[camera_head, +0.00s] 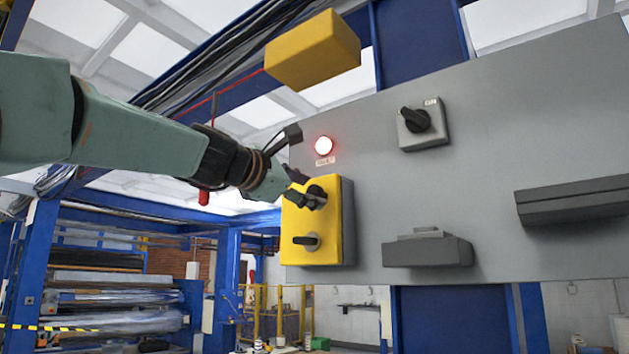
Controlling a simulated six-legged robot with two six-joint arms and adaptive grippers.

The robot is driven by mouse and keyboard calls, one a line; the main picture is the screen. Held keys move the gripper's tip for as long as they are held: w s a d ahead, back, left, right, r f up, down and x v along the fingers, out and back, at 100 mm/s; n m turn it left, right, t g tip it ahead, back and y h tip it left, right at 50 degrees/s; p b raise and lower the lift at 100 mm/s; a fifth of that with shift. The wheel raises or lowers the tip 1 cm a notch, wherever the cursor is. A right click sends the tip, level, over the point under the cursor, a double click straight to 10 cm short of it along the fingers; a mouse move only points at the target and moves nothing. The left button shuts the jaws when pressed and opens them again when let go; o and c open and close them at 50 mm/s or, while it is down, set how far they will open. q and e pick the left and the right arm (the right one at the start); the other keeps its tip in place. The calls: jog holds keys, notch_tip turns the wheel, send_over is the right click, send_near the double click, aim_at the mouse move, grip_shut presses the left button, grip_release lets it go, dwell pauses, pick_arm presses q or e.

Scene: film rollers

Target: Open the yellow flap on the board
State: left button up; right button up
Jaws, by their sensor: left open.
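A yellow panel box (327,232) is on the left end of the grey board (480,110). It carries an upper black knob (317,192) and a lower black knob (308,241). A separate yellow block (313,50) shows above the board's upper left edge; how it is attached is unclear. I cannot tell which yellow part is the flap. My left gripper (297,172) comes in from the left. It is open, its fingers at the upper left of the yellow panel box, close to the upper knob. Contact cannot be told. My right gripper is not in view.
The board has a lit red lamp (323,145), a black rotary switch (418,122), a small grey box (428,251) and a long dark grey box (575,203). Blue racks (45,262) stand at the lower left. Free space lies below my left arm.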

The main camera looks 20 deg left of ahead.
aim_at(311, 192)
pick_arm(q)
jog(key=shift+p+x, duration=0.35)
jog(key=shift+x, duration=1.2)
jog(key=shift+a, duration=0.15)
jog(key=c, duration=0.3)
jog(key=shift+s, duration=0.1)
grip_shut()
